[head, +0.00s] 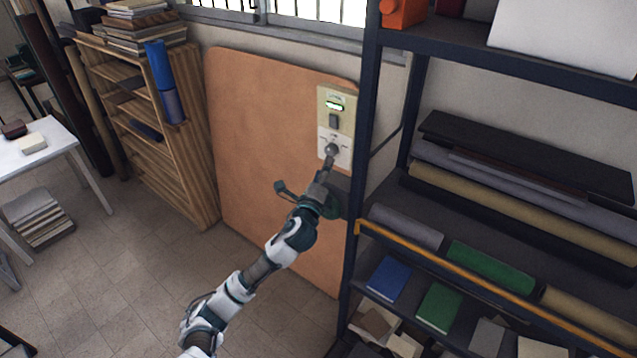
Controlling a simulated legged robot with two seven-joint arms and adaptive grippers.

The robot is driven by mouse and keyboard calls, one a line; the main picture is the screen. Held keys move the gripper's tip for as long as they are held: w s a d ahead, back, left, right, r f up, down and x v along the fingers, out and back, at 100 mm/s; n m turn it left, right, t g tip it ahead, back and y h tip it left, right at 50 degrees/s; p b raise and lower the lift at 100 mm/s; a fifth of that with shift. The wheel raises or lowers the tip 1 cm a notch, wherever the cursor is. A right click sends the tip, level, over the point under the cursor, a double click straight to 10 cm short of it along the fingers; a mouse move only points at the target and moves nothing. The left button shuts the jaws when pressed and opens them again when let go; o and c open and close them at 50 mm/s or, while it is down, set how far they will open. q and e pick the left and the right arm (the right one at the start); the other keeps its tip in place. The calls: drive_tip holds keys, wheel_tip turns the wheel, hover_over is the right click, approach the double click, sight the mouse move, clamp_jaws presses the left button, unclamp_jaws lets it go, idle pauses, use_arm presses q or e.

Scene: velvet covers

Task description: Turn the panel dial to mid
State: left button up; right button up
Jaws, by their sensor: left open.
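The panel (336,105) is a cream plate on the wall, left of the dark shelf post. It has a small green-lit display (334,105) near the top and a dark switch (333,121) below it. The round grey dial (332,150) sits on the white lower part of the panel. My left gripper (326,170) reaches up to the dial from below. It is open, with its fingertips at or very near the dial; I cannot tell if they touch. The fingers hide part of the panel under the dial. My right gripper is not in view.
A dark metal shelf (367,150) with fabric rolls stands close on the right of the panel. A large tan board (262,150) leans on the wall to the left. A wooden rack (200,150) and a white table (60,142) stand further left. The floor between is clear.

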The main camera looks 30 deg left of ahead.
use_arm(q)
drive_tip(key=v, duration=0.6)
drive_tip(key=shift+a, duration=0.2)
drive_tip(key=shift+f, duration=0.1)
